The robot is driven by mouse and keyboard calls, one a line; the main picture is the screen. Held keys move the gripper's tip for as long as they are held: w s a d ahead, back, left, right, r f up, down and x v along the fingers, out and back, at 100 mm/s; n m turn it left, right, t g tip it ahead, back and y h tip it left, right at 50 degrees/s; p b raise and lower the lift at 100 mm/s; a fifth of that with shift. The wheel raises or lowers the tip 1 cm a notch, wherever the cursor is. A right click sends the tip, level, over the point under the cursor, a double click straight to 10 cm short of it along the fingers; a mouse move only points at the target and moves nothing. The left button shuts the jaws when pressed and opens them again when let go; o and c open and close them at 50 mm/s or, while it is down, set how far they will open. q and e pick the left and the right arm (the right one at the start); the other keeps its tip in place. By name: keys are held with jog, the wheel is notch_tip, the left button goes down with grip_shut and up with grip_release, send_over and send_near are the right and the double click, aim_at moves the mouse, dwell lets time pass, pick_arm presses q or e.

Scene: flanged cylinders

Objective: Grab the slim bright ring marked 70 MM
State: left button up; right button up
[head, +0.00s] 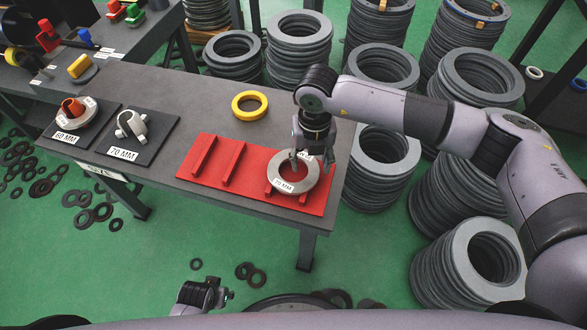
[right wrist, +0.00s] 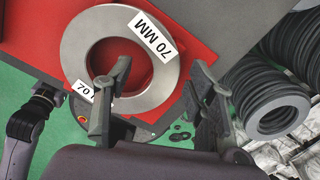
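The slim bright ring (head: 307,183) marked 70 MM lies on the red rack board at the table's right end. In the right wrist view the ring (right wrist: 78,50) is silver with white 70 MM labels. My right gripper (head: 301,158) is over it, pointing down. In the right wrist view its two fingers (right wrist: 158,80) are spread, with part of the ring's rim showing between them; I cannot tell whether they touch it. My left gripper (head: 212,295) is low at the bottom of the head view, away from the table; its fingers are too small to read.
The red board (head: 238,183) carries raised red bars. A yellow ring (head: 249,105) lies behind it. Labelled dark plates at left hold a 60 MM fixture (head: 78,112) and a 70 MM fixture (head: 132,126). Stacks of grey rings (head: 299,45) stand behind and right of the table (head: 178,95).

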grip_shut()
dwell(0.4)
jog(key=shift+r, duration=0.1)
dwell(0.4)
